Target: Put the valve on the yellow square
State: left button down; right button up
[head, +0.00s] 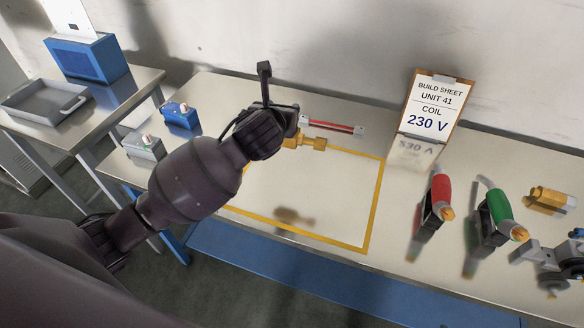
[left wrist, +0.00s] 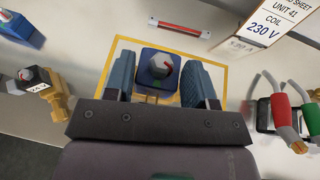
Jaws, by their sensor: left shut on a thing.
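My left gripper (head: 285,125) is shut on a valve, whose brass body (head: 305,142) pokes out beside the fingers in the head view. In the left wrist view, the valve's blue coil with a grey and red top (left wrist: 158,65) sits between the two fingers (left wrist: 160,85). The rest of the valve is hidden by the gripper in the head view. The yellow square (head: 375,205) is an outline on the bench, empty inside. A shadow falls within it, apart from the held valve, which is above the bench.
A build sheet (head: 428,105) reads coil 230 V. A blue unit (head: 181,115) and a grey unit (head: 145,147) stand at left. A red-centred strip (head: 333,126) lies behind the square. Red (head: 440,190) and green (head: 497,207) handled tools and a brass part (head: 550,198) are at right.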

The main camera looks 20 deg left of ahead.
pick_arm(q)
notch_tip(320, 180, down, 11)
jog(key=shift+d+f+b, duration=0.15)
jog(key=shift+b, duration=0.2)
jog(key=shift+f+b, duration=0.3)
jog(key=shift+f, duration=2.3)
pick_arm(e)
jog(key=shift+w+f, duration=0.25)
jog(key=shift+w, duration=0.05)
pick_arm(q)
jog(key=shift+c, duration=2.3)
grip_release()
jog(key=shift+f, duration=0.2)
jog(key=shift+r, duration=0.15)
jog(key=v, duration=1.2)
jog(key=s+a+f+n, duration=0.3)
jog(key=s+f+n, duration=0.1)
jog(key=n, duration=0.7)
jog(key=s+a+f+n+g, duration=0.1)
jog(key=s+a+f+n, duration=0.2)
jog(key=n, duration=0.8)
jog(key=s+a+f+n+g+h, duration=0.1)
jog(key=s+a+f+n, duration=0.2)
jog(key=s+f+n, duration=0.4)
jog(key=s+n, duration=0.2)
jog(key=n, duration=0.3)
jog(key=shift+s+f, duration=0.25)
pick_arm(e)
jog(key=shift+s+r, duration=0.15)
